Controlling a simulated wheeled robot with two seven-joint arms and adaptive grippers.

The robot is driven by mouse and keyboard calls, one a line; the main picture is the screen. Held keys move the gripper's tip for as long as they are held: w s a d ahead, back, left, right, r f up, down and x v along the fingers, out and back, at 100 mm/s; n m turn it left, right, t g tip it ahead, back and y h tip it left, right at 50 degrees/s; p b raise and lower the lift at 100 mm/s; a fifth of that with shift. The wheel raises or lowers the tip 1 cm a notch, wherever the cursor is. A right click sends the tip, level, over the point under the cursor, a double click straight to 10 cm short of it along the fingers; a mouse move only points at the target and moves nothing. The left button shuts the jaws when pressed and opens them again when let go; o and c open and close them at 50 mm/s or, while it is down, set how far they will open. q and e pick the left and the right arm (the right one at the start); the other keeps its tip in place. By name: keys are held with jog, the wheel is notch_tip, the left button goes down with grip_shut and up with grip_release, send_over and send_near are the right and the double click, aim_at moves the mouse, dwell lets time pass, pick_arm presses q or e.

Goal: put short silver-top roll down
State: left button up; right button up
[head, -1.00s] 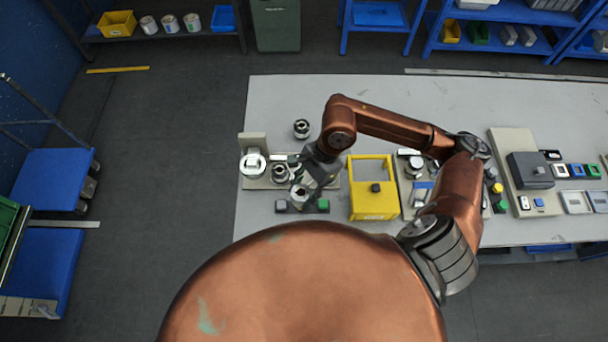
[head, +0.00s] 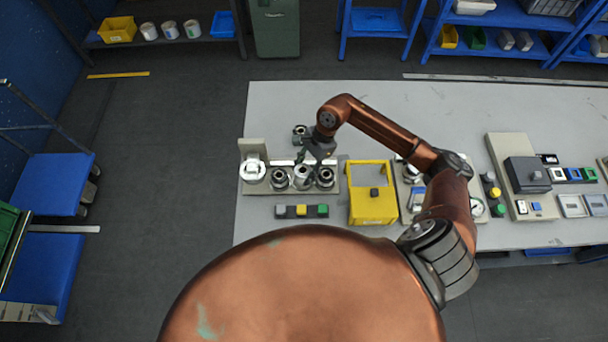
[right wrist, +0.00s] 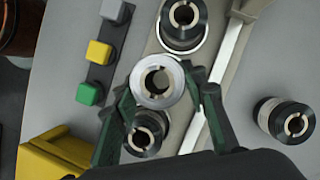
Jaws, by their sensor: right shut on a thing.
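The silver-top roll (head: 302,178) is upright between the fingers of my right gripper (head: 308,164), over the beige plate (head: 262,190). In the right wrist view, my right gripper's dark green fingers (right wrist: 160,88) are shut on either side of the silver-top roll (right wrist: 157,84). A dark-top roll stands on each side of it, one left (head: 279,179) and one right (head: 325,178). I cannot tell whether the held roll's base touches the plate; its underside is hidden. My left gripper is not in view.
Another dark-top roll (head: 299,131) stands on the table behind the plate. A white-faced unit (head: 253,171) is at the plate's left end. A button strip (head: 302,211) lies in front, and a yellow frame (head: 373,208) is right. The table's back is clear.

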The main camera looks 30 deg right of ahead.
aim_at(304, 175)
jog(key=shift+d+f, duration=0.1)
jog(key=shift+f, duration=1.55)
jog(key=shift+f, duration=0.15)
jog(key=o, duration=1.3)
jog(key=shift+r+p, duration=0.25)
jog(key=shift+p, duration=0.1)
jog(key=b+v, duration=0.1)
jog(key=v, duration=1.1)
